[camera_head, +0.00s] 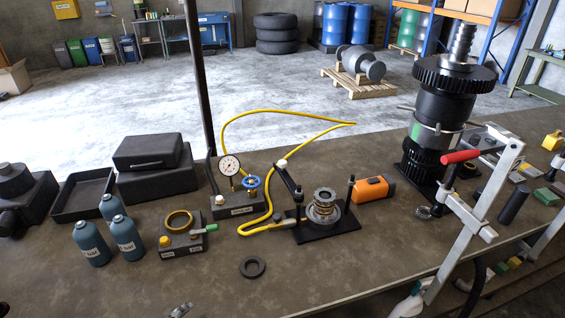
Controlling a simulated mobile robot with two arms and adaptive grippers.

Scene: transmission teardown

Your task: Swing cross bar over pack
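A black press fixture stands mid-bench on a flat base plate (338,228) with two upright posts. The pack (322,208), round metal rings with a coil spring on top, sits between the posts. The black cross bar (288,178) rises at a slant from the left post, its upper end up and to the left by the yellow hose. It is not over the pack. A small grey metal piece at the bottom edge may be the tip of my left gripper (181,310); too little shows to tell its opening. I see no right gripper.
A gauge block (236,208) with a blue valve wheel and yellow hose (258,113) stands left of the fixture. An orange tool (372,189) lies close right. A red-handled clamp (478,213) rises at the front edge.

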